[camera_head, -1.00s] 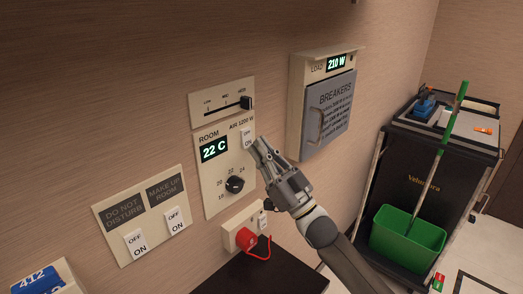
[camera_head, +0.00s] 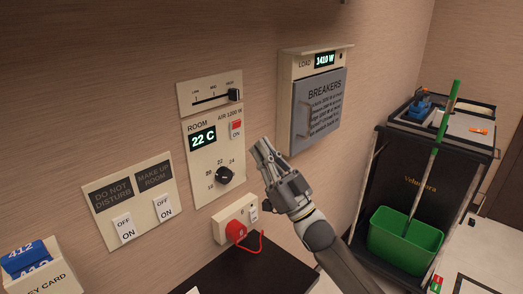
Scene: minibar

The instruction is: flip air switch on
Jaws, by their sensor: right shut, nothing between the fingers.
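The air switch (camera_head: 236,129) is a small rocker under the "AIR 1200 W" label on the room panel (camera_head: 199,173). Its upper part shows red, with "ON" below. My right gripper (camera_head: 260,150) is shut and empty. Its fingertips are to the right of and a little below the switch, apart from it in the picture. My left gripper is not in view.
The panel shows 22 C above a black dial (camera_head: 223,175). The load display (camera_head: 325,60) above the breaker cover (camera_head: 320,108) reads 1410 W. A red plug (camera_head: 236,231) sits below. A cart with a green bucket (camera_head: 405,240) stands at right.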

